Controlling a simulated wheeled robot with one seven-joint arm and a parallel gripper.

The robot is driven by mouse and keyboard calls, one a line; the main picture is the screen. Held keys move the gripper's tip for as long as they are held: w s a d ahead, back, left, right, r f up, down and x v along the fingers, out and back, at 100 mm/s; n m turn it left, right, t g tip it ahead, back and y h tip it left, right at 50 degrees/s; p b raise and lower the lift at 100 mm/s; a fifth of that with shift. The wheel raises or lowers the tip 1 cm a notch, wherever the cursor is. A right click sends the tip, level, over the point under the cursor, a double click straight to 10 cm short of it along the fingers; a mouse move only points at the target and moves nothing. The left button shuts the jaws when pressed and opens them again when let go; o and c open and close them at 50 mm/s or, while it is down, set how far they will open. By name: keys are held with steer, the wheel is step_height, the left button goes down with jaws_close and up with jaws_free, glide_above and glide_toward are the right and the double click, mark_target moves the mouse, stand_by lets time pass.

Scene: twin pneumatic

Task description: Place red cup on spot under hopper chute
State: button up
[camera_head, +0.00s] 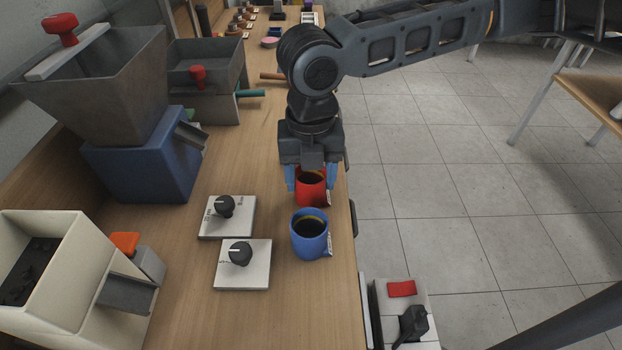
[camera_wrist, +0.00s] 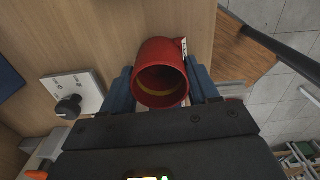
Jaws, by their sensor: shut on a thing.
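The red cup (camera_head: 312,190) is between the blue fingers of my gripper (camera_head: 310,180), which is shut on it. It is near the right edge of the wooden bench, just behind the blue cup. In the wrist view the red cup (camera_wrist: 160,62) has its open mouth toward the camera, with a finger on each side and a small white tag. I cannot tell whether it touches the bench. A grey hopper (camera_head: 100,85) on a blue base has a chute (camera_head: 191,134) on its right side. A cream hopper (camera_head: 50,270) at front left has a grey chute (camera_head: 128,294). No marked spot is clear under either chute.
The blue cup (camera_head: 309,233) stands close in front of the red one. Two white dial plates (camera_head: 228,229) and (camera_head: 243,278) lie between the cups and the hoppers. Another grey hopper (camera_head: 207,75) stands behind. Bare bench (camera_head: 235,165) lies left of my gripper.

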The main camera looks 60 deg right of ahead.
steer(key=r, duration=0.4)
steer(key=shift+s+d+r, duration=0.1)
steer(key=shift+d, duration=0.1)
steer(key=s+d+r, duration=0.6)
steer(key=d, duration=0.3)
steer(key=shift+d+r+b, duration=0.15)
steer(key=shift+r+b, duration=0.15)
steer(key=shift+b, duration=0.05)
